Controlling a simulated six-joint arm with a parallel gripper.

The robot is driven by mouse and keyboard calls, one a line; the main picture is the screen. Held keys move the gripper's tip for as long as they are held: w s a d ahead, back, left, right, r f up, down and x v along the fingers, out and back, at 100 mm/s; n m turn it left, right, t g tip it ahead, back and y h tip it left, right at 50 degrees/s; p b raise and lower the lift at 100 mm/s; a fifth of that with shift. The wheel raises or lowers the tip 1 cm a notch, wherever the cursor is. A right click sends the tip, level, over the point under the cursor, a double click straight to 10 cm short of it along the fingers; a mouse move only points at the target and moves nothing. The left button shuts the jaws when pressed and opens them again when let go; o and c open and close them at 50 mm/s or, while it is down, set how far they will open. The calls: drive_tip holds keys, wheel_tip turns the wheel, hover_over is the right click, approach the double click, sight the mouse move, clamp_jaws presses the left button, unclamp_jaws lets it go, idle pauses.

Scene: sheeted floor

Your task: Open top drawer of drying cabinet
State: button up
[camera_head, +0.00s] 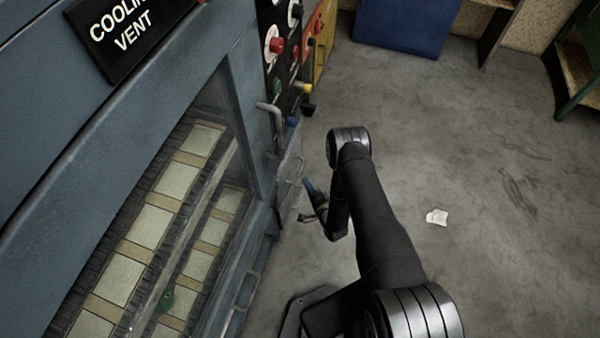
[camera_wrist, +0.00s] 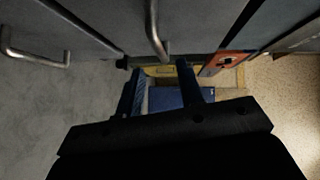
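The drying cabinet is a blue-grey unit (camera_head: 245,75) on the left of the head view. Drawer fronts (camera_head: 286,172) with metal bar handles sit low on its side, partly small and dim. My gripper (camera_head: 307,202) is beside these fronts at the end of my black arm. In the wrist view, my gripper (camera_wrist: 160,75) has its two dark blue fingers apart with nothing gripped. A metal bar handle (camera_wrist: 154,32) lies just beyond the fingertips, between their lines. A second handle (camera_wrist: 36,56) is at the upper left. I cannot tell which drawer each handle belongs to.
A control panel (camera_head: 284,45) with red, green and yellow knobs stands above the drawers. A glass window (camera_head: 175,215) shows trays inside. A white scrap (camera_head: 437,217) lies on the open grey floor. A blue box (camera_head: 402,28) stands at the back.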

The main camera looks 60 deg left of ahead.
sight(300, 172)
drive_tip(key=a, duration=0.5)
drive_tip(key=a+f, duration=0.1)
drive_tip(key=a, duration=0.2)
drive_tip(key=shift+d, duration=0.1)
drive_tip(key=shift+c, duration=0.4)
clamp_jaws()
